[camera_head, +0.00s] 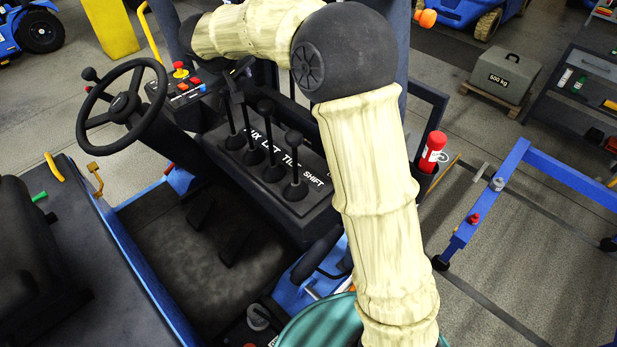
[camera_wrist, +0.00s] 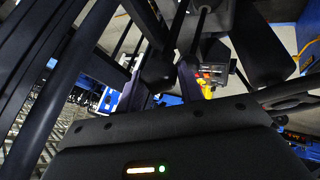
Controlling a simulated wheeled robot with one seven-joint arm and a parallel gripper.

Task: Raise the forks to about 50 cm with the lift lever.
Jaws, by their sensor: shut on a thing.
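The lever console (camera_head: 262,184) carries a row of black levers by the white words AUX, LIFT, TILT and SHIFT. My gripper (camera_head: 239,70) is at the upper left end of this row, shut on a dark lever top. By its place this looks like the lift lever (camera_head: 249,128), but dark parts overlap there. The tilt lever (camera_head: 268,135) and shift lever (camera_head: 294,165) stand free to the right. In the wrist view, my gripper (camera_wrist: 167,78) has its fingers around a dark knob. I cannot make out the forks in either view.
The steering wheel (camera_head: 122,103) and a button panel (camera_head: 181,88) are left of the levers. My arm passes over the console's right side. A red cylinder (camera_head: 432,152) stands to the right. A grey 500 kg weight (camera_head: 504,78) sits on a pallet farther back.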

